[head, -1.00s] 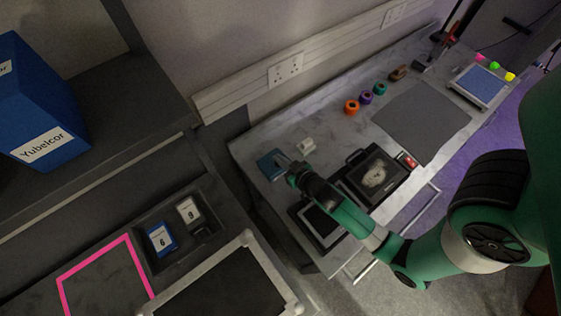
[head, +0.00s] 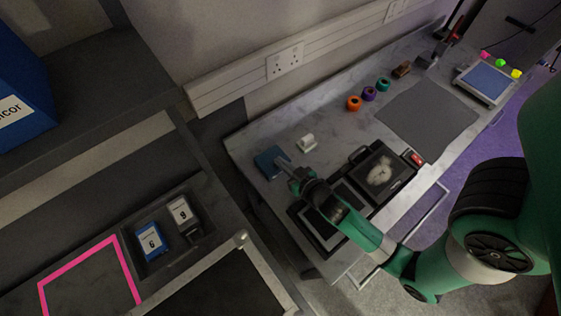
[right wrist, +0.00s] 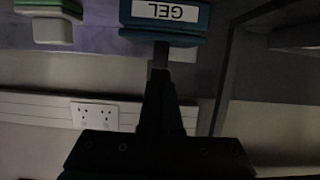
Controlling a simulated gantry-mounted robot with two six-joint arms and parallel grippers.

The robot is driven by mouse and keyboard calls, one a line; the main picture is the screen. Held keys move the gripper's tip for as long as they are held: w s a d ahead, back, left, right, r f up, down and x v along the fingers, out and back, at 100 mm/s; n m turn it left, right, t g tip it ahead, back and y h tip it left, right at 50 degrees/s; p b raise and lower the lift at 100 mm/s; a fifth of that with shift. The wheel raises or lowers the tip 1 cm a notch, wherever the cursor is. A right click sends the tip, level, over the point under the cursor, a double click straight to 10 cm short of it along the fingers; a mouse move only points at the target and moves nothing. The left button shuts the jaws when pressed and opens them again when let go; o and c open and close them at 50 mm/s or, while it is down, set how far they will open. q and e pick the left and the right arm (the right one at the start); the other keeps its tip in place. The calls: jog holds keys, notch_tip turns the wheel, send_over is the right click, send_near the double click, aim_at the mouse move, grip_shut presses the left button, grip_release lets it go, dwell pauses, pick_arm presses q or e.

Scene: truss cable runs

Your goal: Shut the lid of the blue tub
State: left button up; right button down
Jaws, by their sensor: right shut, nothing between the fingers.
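The blue tub (head: 268,161) sits on the marble-look bench near its left end. In the right wrist view the tub (right wrist: 165,35) is at the top centre and carries a white label reading "GEL" upside down. I cannot tell from these views how far its lid is open. My right gripper (head: 282,164) is shut and empty, its tip at the right side of the tub in the head view. In the right wrist view the closed fingers (right wrist: 160,55) point at the tub; whether they touch it is unclear. My left gripper is out of view.
A small white object (head: 306,143) stands just right of the tub. A black-framed tray (head: 381,172), tape rolls (head: 368,94) and a grey mat (head: 427,115) lie further right. A wall socket strip (head: 285,62) runs behind. The dark left counter holds a recessed tray (head: 190,236).

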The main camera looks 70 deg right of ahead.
jog(key=shift+r, duration=0.2)
notch_tip(320, 180, up, 6)
jog(key=r+p, duration=0.1)
jog(key=p, duration=0.5)
jog(key=s+a+b, duration=0.3)
jog(key=s+a, duration=0.2)
jog(key=s, duration=0.3)
jog(key=shift+a+r+b, duration=0.15)
jog(key=shift+r+b, duration=0.15)
jog(key=shift+r, duration=0.1)
